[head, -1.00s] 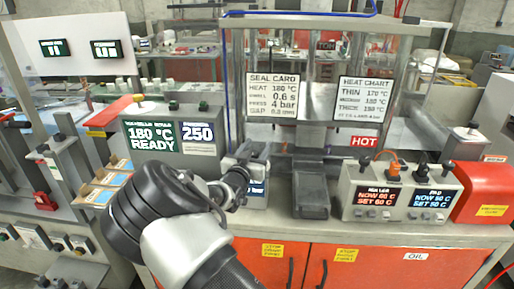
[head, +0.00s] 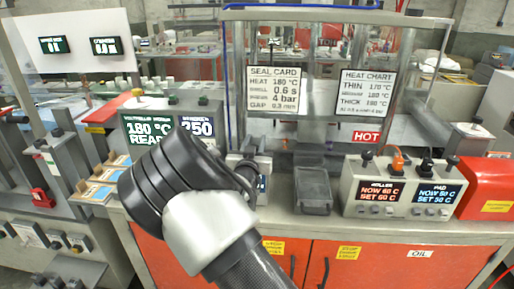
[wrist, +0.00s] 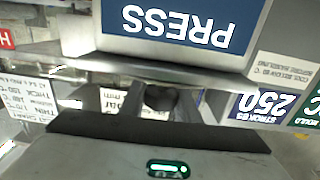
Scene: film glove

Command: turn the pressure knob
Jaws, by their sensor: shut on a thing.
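The pressure knob (wrist: 161,97) is a small dark round knob in the wrist view, below the inverted blue PRESS sign (wrist: 180,22). My gripper (head: 250,166) is at the small grey press unit in the middle of the bench, left of the dark tray, and is shut on the knob. In the head view my wrist and gripper hide the knob and most of the unit; only a sliver of its blue display (head: 262,184) shows. Its reading cannot be made out. The seal card (head: 274,90) behind reads press 4 bar.
A dark tray (head: 313,190) sits close to the right of my gripper. Farther right is a control box (head: 400,190) with two displays, and a red cover (head: 487,188). A display box (head: 150,128) stands on the left, partly behind my arm. The heat chart (head: 366,92) hangs behind.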

